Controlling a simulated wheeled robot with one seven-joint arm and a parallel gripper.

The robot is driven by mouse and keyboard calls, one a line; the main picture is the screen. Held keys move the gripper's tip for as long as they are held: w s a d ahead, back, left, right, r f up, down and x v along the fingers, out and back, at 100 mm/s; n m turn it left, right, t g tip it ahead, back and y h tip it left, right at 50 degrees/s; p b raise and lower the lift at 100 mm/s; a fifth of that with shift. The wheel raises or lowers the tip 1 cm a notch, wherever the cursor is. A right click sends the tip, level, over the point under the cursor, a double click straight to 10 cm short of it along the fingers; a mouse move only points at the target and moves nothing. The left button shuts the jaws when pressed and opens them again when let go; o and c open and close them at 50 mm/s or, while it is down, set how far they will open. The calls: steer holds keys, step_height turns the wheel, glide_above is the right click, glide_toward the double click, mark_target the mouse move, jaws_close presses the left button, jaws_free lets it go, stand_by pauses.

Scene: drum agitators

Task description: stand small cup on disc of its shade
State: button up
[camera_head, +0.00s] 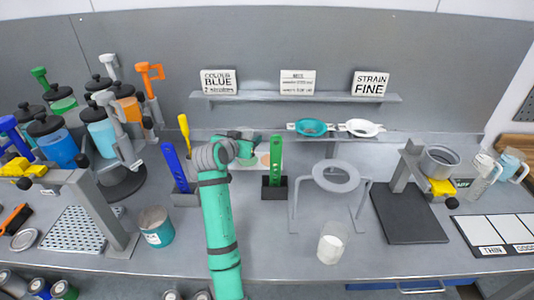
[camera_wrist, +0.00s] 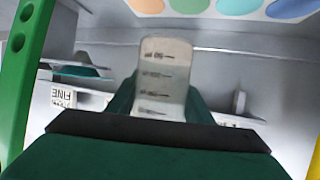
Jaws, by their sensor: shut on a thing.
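My gripper (camera_wrist: 160,105) is shut on a small translucent cup (camera_wrist: 165,75) with dark measuring marks, seen between the fingers in the wrist view. The cup looks pale grey; no clear colour shows in it.
A green holed strip (camera_head: 276,160) stands close right of my gripper, also in the wrist view (camera_wrist: 22,70). Blue (camera_head: 175,167) and yellow (camera_head: 184,132) sticks stand to the left. A ring stand (camera_head: 336,177) and white beaker (camera_head: 331,245) are to the right. A shelf (camera_head: 300,98) is behind.

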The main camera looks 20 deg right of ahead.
steer(key=shift+w+d+f, duration=1.2)
steer(key=shift+d+f, duration=0.2)
steer(key=shift+f, duration=0.05)
steer(key=shift+w+d+f, duration=1.25)
steer(key=shift+d+f, duration=0.2)
steer(key=shift+f, duration=0.05)
steer(key=shift+w+d+f, duration=1.2)
steer(key=shift+d+f, duration=0.2)
steer(key=shift+f, duration=1.5)
steer(key=shift+a+f, duration=0.1)
steer(key=o, duration=1)
steer(key=shift+o, duration=0.2)
